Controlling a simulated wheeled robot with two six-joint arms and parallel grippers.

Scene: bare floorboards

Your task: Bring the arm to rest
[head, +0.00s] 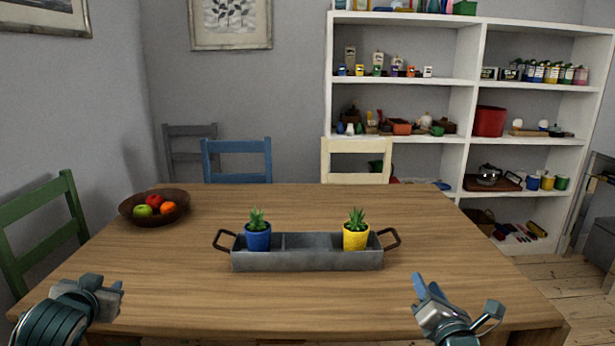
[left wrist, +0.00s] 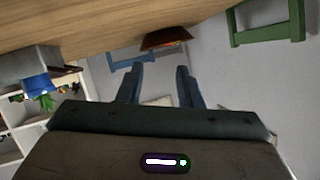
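My left gripper (head: 103,285) is at the lower left of the head view, over the near left part of the wooden table (head: 310,305). In the left wrist view its two fingers (left wrist: 160,84) stand apart with nothing between them. My right gripper (head: 432,287) is at the lower right of the head view, near the table's front edge. It appears to hold nothing, but its finger gap is hard to judge. Both grippers are apart from the grey metal tray (head: 306,262), which stands mid-table with a blue potted plant (head: 258,238) and a yellow potted plant (head: 356,238).
A brown fruit bowl (head: 155,216) stands at the table's left. A green chair (head: 45,235), a blue chair (head: 237,160) and a cream chair (head: 356,160) surround the table. White shelves (head: 400,80) stand behind. The table between tray and grippers is clear.

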